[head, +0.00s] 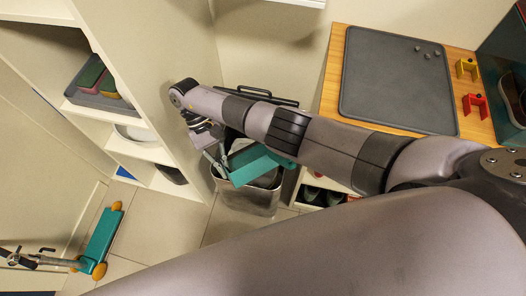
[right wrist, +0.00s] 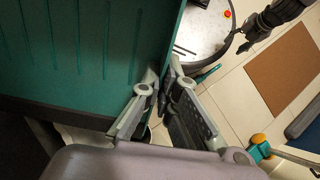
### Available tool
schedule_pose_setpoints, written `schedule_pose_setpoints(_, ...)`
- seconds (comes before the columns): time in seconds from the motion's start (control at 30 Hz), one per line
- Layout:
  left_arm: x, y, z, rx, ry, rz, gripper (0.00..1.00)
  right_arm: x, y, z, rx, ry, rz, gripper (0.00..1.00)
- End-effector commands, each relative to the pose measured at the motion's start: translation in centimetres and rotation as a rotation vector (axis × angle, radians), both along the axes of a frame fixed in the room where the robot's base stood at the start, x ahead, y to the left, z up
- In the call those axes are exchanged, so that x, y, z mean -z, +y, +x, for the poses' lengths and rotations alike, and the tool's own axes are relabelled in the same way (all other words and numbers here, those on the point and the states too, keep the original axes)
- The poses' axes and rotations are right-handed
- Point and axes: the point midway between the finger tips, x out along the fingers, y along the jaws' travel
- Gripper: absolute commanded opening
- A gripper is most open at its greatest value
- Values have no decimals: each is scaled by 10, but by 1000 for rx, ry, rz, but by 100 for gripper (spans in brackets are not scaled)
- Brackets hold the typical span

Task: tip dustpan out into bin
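The teal dustpan (head: 252,166) is tilted over the mouth of the grey bin (head: 250,203) in the head view. My right gripper (head: 221,160) is at the dustpan's left end, above the bin's left side. In the right wrist view my right gripper (right wrist: 160,92) is shut on the edge of the dustpan (right wrist: 85,50), which fills the upper left. The dustpan's contents cannot be made out, and my arm hides part of the bin. A dark jointed end (right wrist: 265,25), apparently my left gripper, shows at upper right; its fingers are unclear.
White cubbies (head: 150,60) stand left of the bin, with a grey tray (head: 95,100) inside. A wooden top with a dark mat (head: 398,80) is at right. Tiled floor is clear between.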

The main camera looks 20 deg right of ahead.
Motion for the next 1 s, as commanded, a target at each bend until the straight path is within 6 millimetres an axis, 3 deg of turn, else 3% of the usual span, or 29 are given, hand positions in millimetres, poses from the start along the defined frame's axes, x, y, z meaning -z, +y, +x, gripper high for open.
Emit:
schedule_pose_setpoints(0.03,-12,0,0,0,0,0,49,-8,-1,-1,-2,-14,1,0)
schedule_pose_setpoints(0.7,-79,0,0,0,0,0,49,-27,-1,-1,-3,-260,45,0)
schedule_pose_setpoints(1.0,-89,0,0,0,0,0,49,-29,0,-1,-1,-332,61,0)
